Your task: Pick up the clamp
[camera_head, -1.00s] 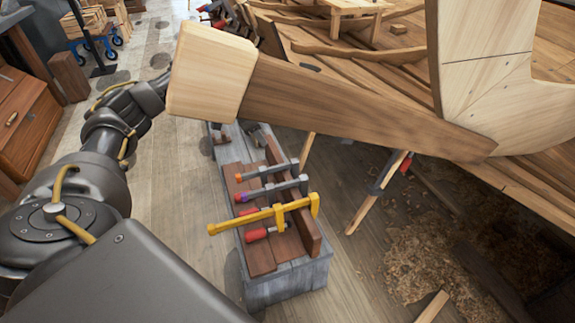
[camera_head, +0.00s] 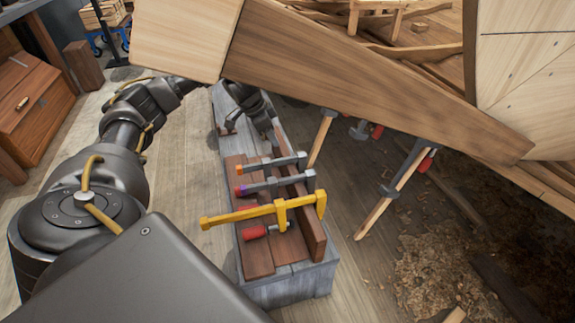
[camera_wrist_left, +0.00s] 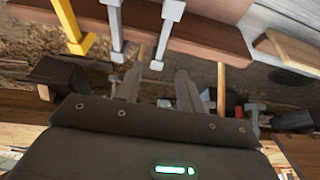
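Several clamps lie across a brown board on a grey wooden bench. The nearest is a yellow clamp (camera_head: 252,213) with a red handle. Behind it are a grey clamp with a purple end (camera_head: 275,185) and a grey clamp with an orange end (camera_head: 275,163). My left gripper (camera_head: 268,124) is just beyond the far clamp, apart from it and partly hidden by the hull timber. In the left wrist view its two fingers (camera_wrist_left: 158,88) are apart with nothing between them. The yellow clamp (camera_wrist_left: 68,20) and grey bars (camera_wrist_left: 116,22) show there too. My right gripper is not in view.
A thick hull timber (camera_head: 340,75) crosses above the far end of the bench (camera_head: 290,285), over my left forearm. Wooden props with clamps (camera_head: 390,190) stand right of the bench. Shavings (camera_head: 440,275) cover the floor there. Floor left of the bench is clear.

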